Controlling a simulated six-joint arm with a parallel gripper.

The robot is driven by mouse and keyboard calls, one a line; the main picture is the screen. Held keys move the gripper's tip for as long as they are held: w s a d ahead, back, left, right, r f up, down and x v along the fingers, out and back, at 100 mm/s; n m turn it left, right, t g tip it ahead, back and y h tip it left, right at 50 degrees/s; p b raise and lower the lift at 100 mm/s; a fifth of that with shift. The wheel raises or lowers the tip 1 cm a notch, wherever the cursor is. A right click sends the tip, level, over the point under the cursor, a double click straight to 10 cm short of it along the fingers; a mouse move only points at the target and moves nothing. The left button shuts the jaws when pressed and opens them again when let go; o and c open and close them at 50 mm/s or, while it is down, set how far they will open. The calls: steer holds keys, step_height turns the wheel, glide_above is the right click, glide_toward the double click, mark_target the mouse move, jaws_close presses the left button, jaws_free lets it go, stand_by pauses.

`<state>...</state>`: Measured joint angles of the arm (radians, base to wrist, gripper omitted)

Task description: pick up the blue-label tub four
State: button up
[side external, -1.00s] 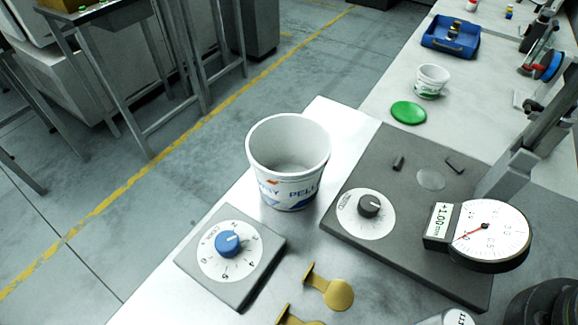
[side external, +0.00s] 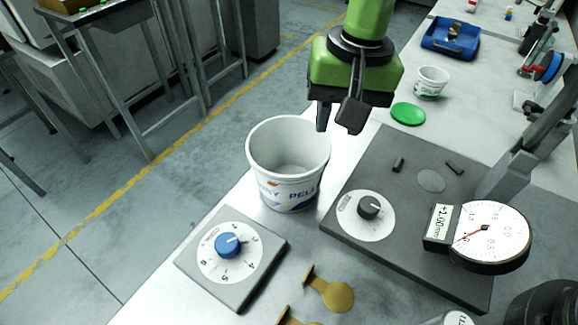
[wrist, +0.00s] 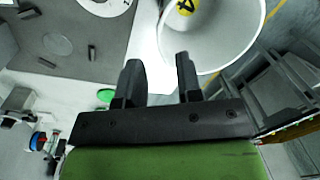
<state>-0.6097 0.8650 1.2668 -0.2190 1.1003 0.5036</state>
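The white tub (side external: 287,165) with blue lettering and a small orange mark stands upright and open on the light bench in the side view. In the wrist view the tub (wrist: 221,57) is at the top right, with a yellow marked spot (wrist: 185,6) inside at its bottom; its character is cut off. My gripper (side external: 338,117) is above and to the right of the tub in the side view, fingers pointing down. In the wrist view my gripper (wrist: 159,80) has its fingers apart with nothing between them; the tub is beyond the fingertips.
A grey plate (side external: 405,255) with a dial gauge (side external: 492,236) is right of the tub. A blue-knob box (side external: 232,258) and brass pieces (side external: 336,294) stand in front. A green lid (side external: 408,113), smaller white tub (side external: 431,82) and blue tray (side external: 452,42) are behind.

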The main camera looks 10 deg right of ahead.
mark_target(330, 144)
steer(key=f, duration=0.7)
steer(key=shift+w+a+f, duration=0.25)
steer(key=shift+w+f, duration=0.1)
steer(key=shift+f, duration=0.05)
jaws_close()
